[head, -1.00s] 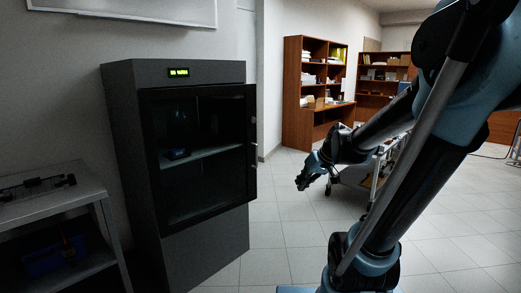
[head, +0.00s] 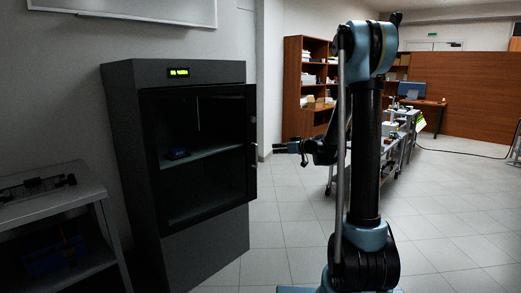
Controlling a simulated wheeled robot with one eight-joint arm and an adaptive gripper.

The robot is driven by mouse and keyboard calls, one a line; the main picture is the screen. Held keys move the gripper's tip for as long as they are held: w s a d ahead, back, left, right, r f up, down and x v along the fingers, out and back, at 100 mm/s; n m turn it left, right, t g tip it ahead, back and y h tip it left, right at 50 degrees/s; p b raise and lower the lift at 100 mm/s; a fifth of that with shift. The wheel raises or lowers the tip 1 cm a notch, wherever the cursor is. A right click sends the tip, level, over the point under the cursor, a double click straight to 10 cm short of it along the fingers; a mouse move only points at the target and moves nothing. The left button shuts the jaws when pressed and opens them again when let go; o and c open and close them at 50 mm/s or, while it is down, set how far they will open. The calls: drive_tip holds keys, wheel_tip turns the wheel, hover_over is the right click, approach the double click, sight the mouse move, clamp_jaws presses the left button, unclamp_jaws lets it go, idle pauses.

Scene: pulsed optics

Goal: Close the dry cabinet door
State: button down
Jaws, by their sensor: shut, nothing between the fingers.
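The dry cabinet (head: 122,130) is a tall dark grey box on the left, with a lit green display near its top. Its door (head: 200,214) has a black frame around a see-through pane and a handle (head: 256,158) on the right edge. The door's right edge sticks out past the cabinet body, so it looks ajar; I cannot tell by how much. A small dark blue item (head: 177,154) rests on the inner shelf. My gripper (head: 277,148) is shut and empty. In the picture it is just right of the handle, pointing left and apart from it.
A grey bench (head: 60,194) with a blue bin (head: 50,258) below stands left of the cabinet. A trolley (head: 398,138) with equipment is behind my arm. Wooden shelves (head: 305,75) stand at the back. The tiled floor (head: 272,230) right of the cabinet is clear.

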drive_tip(key=w+f+t+y, duration=0.1)
drive_tip(key=w+f+t, duration=0.3)
drive_tip(key=w, duration=0.7)
drive_tip(key=f+x, duration=0.1)
drive_tip(key=x, duration=1.3)
drive_tip(key=shift+s+a+f+g, duration=0.2)
drive_tip(key=shift+a+f+g, duration=0.15)
drive_tip(key=shift+a, duration=0.15)
